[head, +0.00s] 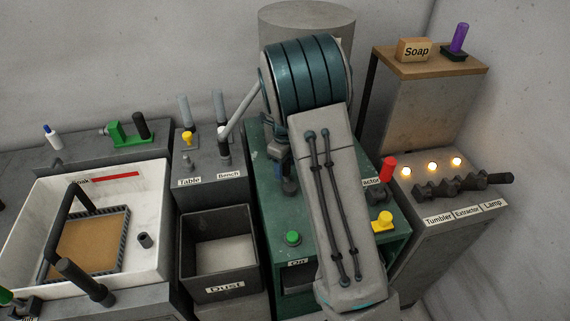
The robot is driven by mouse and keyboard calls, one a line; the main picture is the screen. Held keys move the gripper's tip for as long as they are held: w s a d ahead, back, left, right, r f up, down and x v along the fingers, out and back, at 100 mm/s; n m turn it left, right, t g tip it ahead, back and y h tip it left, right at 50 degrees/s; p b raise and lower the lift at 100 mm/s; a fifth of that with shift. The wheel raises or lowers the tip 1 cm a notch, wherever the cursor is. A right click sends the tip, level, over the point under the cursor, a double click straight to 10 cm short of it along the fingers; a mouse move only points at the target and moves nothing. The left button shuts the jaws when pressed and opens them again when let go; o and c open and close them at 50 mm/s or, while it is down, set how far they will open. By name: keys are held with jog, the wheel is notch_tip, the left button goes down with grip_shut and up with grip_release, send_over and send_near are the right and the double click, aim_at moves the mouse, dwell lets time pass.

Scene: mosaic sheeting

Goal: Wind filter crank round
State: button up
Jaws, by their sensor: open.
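No part in the head view is labelled as a filter crank, so I cannot tell for certain which one it is. A slanted grey crank-like rod (240,108) runs from the left side of the ribbed teal drum shape (305,75) down to a dark-collared end above the grey bench box. My gripper (287,188) shows as small dark parts below the drum shape, over the green machine (258,190). It is partly hidden behind my grey arm link, and its jaws are open. I see nothing held, and it is apart from the slanted rod.
A white basin (152,205) with a framed brown sheet stands at the left. A dark dust bin (187,245) sits beside it. A green button (292,238), yellow knob (382,221) and red handle (388,168) are on the machine. A lamp-lit switch cabinet (440,245) stands right.

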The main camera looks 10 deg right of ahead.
notch_tip(320, 180, up, 13)
jog(key=b, duration=0.2)
jog(key=s+r+n+t, duration=0.2)
jog(key=s+n+t, duration=0.1)
jog(key=s+n, duration=2.4)
jog(key=shift+s+r, duration=0.3)
jog(key=shift+s, duration=0.2)
